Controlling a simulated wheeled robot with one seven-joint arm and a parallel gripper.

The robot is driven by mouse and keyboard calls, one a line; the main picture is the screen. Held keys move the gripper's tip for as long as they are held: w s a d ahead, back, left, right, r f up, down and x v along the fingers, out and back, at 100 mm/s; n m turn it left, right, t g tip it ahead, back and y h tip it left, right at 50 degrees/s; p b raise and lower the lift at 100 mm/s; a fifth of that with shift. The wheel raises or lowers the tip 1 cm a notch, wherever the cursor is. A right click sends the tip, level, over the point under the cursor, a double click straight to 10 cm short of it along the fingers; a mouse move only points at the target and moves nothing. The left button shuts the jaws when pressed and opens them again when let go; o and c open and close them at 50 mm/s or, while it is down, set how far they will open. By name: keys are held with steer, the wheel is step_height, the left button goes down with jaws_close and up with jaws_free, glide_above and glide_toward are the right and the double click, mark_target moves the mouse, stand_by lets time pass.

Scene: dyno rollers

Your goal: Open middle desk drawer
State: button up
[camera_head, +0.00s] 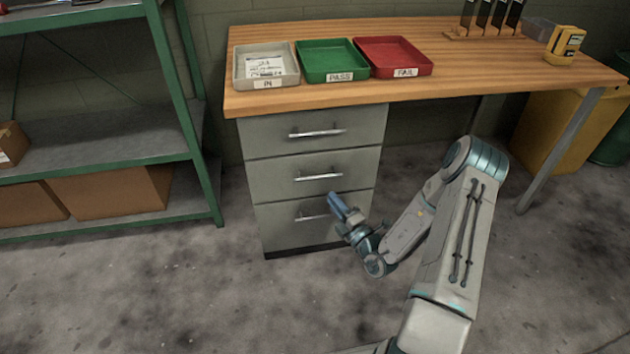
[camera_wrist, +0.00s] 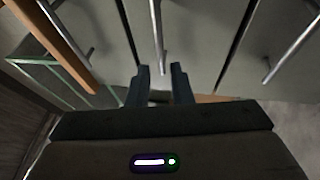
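The grey drawer unit under the desk has three stacked drawers, all flush in the head view. The middle drawer (camera_head: 290,178) has a silver bar handle (camera_head: 318,177). My gripper (camera_head: 335,202) is in front of the unit, low and to the right of that handle, overlapping the bottom drawer (camera_head: 285,228) in the picture. In the wrist view my gripper (camera_wrist: 160,82) has its two dark fingers apart with nothing held. The middle handle (camera_wrist: 157,30) lines up with the gap between the fingertips; its depth relative to them is unclear.
The top drawer (camera_head: 268,135) is above. The wooden desk (camera_head: 460,85) carries a grey tray (camera_head: 241,68), a green tray (camera_head: 333,78) and a red tray (camera_head: 392,73). A green-framed shelf (camera_head: 182,90) stands left. A desk leg (camera_head: 560,155) stands right. Floor in front is clear.

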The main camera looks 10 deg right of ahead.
mark_target(315, 178)
steer(key=b+x, duration=0.2)
steer(key=x, duration=0.8)
steer(key=shift+w+a+b, duration=0.15)
steer(key=shift+w+b, duration=0.1)
steer(key=shift+b, duration=0.05)
jaws_close()
